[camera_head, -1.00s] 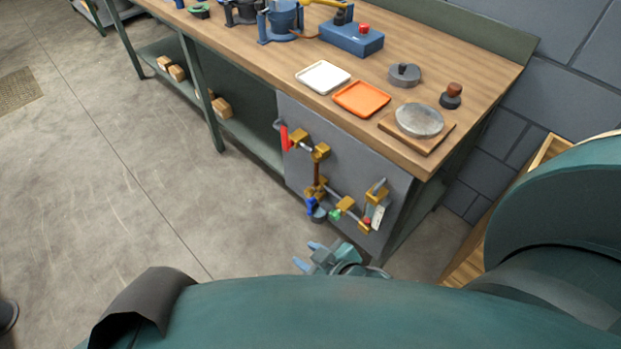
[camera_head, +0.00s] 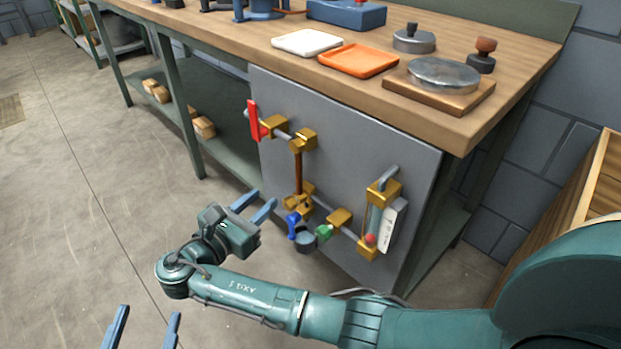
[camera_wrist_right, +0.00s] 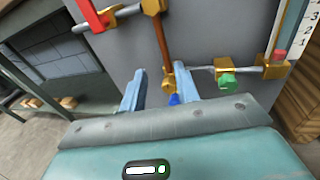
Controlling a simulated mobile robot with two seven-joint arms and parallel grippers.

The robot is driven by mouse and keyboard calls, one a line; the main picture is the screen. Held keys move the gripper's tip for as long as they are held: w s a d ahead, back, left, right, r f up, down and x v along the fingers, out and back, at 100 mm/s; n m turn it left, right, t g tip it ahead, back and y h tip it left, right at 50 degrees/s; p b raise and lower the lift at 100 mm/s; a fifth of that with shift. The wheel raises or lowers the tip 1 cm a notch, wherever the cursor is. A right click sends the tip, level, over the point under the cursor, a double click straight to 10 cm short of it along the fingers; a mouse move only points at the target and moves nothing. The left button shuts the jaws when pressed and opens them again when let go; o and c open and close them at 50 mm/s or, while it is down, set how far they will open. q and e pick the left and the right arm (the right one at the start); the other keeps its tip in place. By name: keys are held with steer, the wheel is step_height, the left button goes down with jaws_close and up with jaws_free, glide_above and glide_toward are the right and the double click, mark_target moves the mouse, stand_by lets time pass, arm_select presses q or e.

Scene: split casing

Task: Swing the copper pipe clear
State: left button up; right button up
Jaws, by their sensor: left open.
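The copper pipe (camera_head: 298,172) stands upright on the grey panel (camera_head: 345,140) at the bench's end, between a brass elbow (camera_head: 303,139) above and brass fittings (camera_head: 299,194) below. It also shows in the right wrist view (camera_wrist_right: 162,42), beyond the fingers. A red lever (camera_head: 254,120), a blue valve handle (camera_head: 293,224) and a green knob (camera_head: 323,231) sit on the pipework. My right gripper (camera_head: 254,203) is open and empty, left of the pipe's lower end and apart from it. In the right wrist view its fingers (camera_wrist_right: 157,88) are spread. My left gripper (camera_head: 146,326) is open and empty at bottom left.
A dark cup (camera_head: 306,241) is below the blue handle. A gauge tube (camera_head: 375,222) with a white scale card (camera_head: 393,226) is at the panel's right. An orange tray (camera_head: 358,61) and a white tray (camera_head: 307,42) lie on the bench. The floor left is clear.

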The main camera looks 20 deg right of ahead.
mark_target(297, 169)
steer(key=shift+h, duration=0.4)
steer(key=b+x, duration=0.7)
steer(key=x, duration=0.4)
steer(key=shift+w+d, duration=0.15)
steer(key=shift+d, duration=0.25)
arm_select(q)
steer(key=shift+w+d+r+t+h+b, duration=0.2)
steer(key=shift+d+r+t+h, duration=0.15)
steer(key=shift+h, duration=0.2)
steer(key=shift+w+d+r+t+h+b, duration=0.15)
steer(key=shift+d+t+h, duration=0.1)
steer(key=shift+d+h, duration=0.25)
arm_select(e)
steer(key=shift+w+d+r, duration=0.3)
steer(key=shift+w+d, duration=0.1)
steer(key=shift+d, duration=0.2)
jaws_close()
